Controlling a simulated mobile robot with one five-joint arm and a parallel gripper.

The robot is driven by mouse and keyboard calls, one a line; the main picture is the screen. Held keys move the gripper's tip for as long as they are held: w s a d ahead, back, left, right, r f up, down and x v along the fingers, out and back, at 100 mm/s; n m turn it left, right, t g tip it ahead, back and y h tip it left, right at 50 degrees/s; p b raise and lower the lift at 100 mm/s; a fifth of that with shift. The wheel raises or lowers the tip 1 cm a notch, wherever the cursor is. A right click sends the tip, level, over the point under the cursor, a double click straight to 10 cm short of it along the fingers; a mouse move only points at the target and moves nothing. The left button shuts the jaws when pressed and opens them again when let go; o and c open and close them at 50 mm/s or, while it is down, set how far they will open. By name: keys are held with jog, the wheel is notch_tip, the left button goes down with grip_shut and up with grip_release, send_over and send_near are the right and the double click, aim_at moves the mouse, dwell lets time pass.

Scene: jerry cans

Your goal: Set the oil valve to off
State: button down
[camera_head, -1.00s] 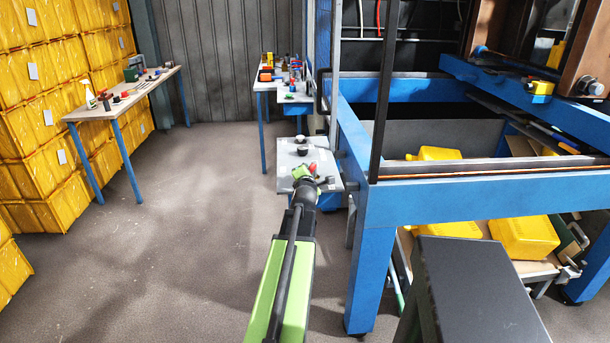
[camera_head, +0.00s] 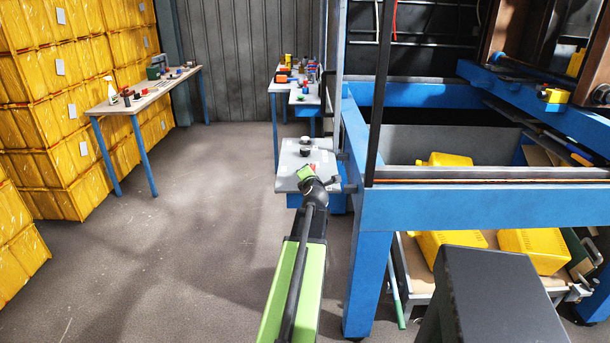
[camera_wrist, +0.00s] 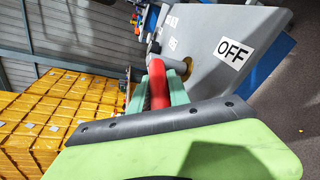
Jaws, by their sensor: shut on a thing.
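The oil valve's red handle (camera_wrist: 158,88) shows in the wrist view between the pale green fingers of my gripper (camera_wrist: 157,84). The jaws are shut on it. The handle meets a grey and brass fitting on the grey panel (camera_wrist: 212,32). Other lettering near the panel's upper edge is too blurred to read. In the head view, my gripper (camera_head: 307,174) is at the panel's front part (camera_head: 287,183), and a little red shows beside it. My wrist hides most of the handle there.
Two dark round knobs (camera_head: 305,146) sit farther back on the panel. A blue frame (camera_head: 490,203) stands close on the right, with yellow cans (camera_head: 532,248) beneath. Yellow crates (camera_head: 60,120) and a table (camera_head: 150,93) stand left. The floor between is clear.

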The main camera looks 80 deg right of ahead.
jog(key=shift+s, duration=0.4)
jog(key=c, duration=1.3)
grip_release()
jog(key=shift+s, duration=0.1)
jog(key=shift+o, duration=0.2)
jog(key=shift+w, duration=0.35)
jog(key=p+v, duration=0.1)
jog(key=v, duration=0.6)
jog(key=shift+a, duration=0.2)
jog(key=shift+s, duration=0.15)
